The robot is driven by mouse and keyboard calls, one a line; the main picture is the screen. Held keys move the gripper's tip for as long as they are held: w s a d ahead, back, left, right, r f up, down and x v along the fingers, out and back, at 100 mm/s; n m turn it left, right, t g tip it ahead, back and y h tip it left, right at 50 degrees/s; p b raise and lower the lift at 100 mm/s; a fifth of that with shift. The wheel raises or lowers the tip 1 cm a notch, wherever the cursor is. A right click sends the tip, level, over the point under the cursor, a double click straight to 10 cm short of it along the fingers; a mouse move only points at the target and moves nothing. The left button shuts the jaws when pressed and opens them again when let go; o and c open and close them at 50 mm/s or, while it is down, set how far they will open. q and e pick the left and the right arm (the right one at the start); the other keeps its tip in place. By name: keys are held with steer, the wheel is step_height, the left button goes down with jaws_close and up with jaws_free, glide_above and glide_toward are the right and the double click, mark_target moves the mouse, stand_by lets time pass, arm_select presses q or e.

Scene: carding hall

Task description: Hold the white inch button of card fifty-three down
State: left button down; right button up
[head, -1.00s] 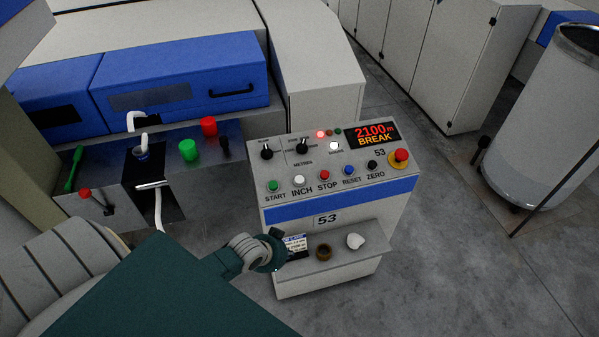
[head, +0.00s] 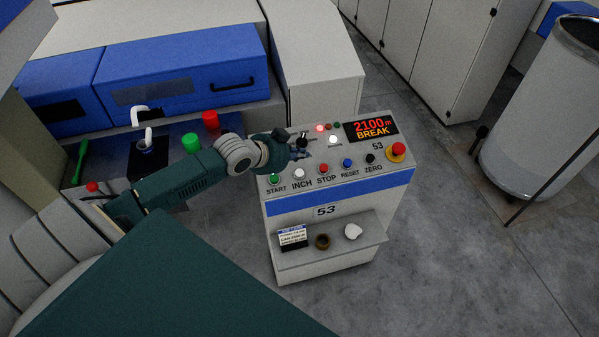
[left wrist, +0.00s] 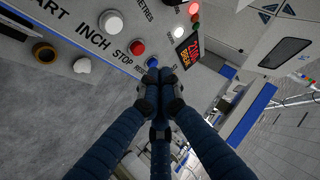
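The white inch button (head: 299,174) sits on the sloping panel of console 53 (head: 340,198), between the green start button (head: 274,179) and the red stop button (head: 323,169). The inch button also shows at the top of the left wrist view (left wrist: 111,22), uncovered. My left gripper (head: 303,153) is over the panel's left part, just beyond the inch button in the head view, partly hiding the knobs. In the left wrist view its fingertips (left wrist: 164,84) are together, with nothing between them, and apart from the inch button. My right gripper is not in view.
The blue reset button (head: 347,163), black zero button (head: 370,158) and red emergency stop (head: 397,151) are nearby. The display (head: 371,129) reads 2100m BREAK. The lower shelf (head: 345,243) holds a card, brown ring and white lump. A tall can (head: 545,110) stands right.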

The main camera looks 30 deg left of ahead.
arm_select(q)
steer(key=f+b, duration=0.1)
steer(key=b, duration=0.7)
glide_above(298, 176)
steer(key=f, duration=0.6)
steer(key=shift+s+d+f, duration=0.15)
steer(key=shift+d+f, duration=0.1)
steer(key=shift+a+f+b, duration=0.15)
steer(key=shift+f+b, duration=0.25)
steer(key=shift+f, duration=0.2)
steer(key=shift+w+a+f, duration=0.1)
steer(key=shift+w+f, duration=0.1)
steer(key=shift+f, duration=0.15)
